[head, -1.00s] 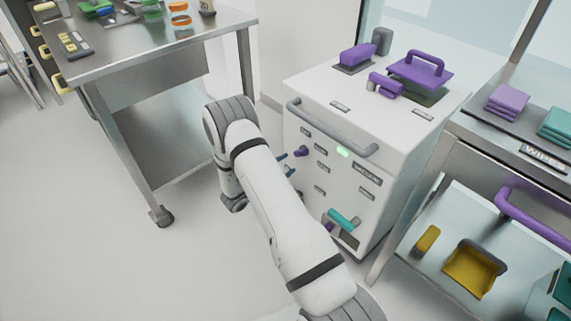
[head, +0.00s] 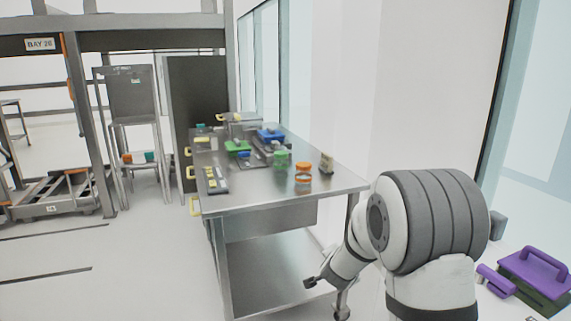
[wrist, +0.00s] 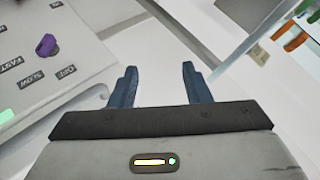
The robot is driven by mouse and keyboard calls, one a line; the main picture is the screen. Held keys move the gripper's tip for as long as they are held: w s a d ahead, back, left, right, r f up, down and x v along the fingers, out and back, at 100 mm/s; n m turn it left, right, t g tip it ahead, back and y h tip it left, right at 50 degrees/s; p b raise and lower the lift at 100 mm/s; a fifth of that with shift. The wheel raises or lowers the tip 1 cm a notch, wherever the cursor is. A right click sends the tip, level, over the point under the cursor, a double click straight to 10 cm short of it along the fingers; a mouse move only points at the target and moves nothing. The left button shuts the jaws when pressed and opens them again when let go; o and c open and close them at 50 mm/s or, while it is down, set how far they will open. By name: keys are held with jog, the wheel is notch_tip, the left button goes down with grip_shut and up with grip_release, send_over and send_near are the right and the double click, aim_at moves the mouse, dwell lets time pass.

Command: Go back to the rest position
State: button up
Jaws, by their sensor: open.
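My gripper (wrist: 159,68) is open and empty in the wrist view, its two dark blue fingers apart with bare pale floor between and beyond them. In the head view my gripper (head: 318,284) hangs low at the end of my folded arm, in front of the steel table's right legs. A white machine panel (wrist: 40,75) with a purple knob (wrist: 46,45) and printed labels lies left of the fingers in the wrist view. The fingers are apart from the knob. The arm hides most of the machine in the head view.
A steel table (head: 290,195) bears several jars and trays. A purple-handled lid (head: 540,268) shows at the lower right. A rack with a chair-like stand (head: 130,110) is at the back left. The floor at left (head: 120,280) is clear.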

jog(key=s+a+r+n+g+y+p, duration=0.4)
jog(key=s+r+n, duration=0.3)
jog(key=s+r, duration=0.65)
jog(key=s+d+r+n+g+p, duration=0.1)
jog(key=s+r+n+g+p, duration=0.1)
jog(key=s, duration=0.9)
jog(key=s+d+r+n+g+h+p, duration=0.1)
jog(key=s+r+n+p, duration=0.3)
jog(key=s, duration=0.6)
jog(key=shift+s+d+r+g+p, duration=0.35)
jog(key=shift+d+r+g, duration=0.15)
jog(key=shift+r, duration=0.25)
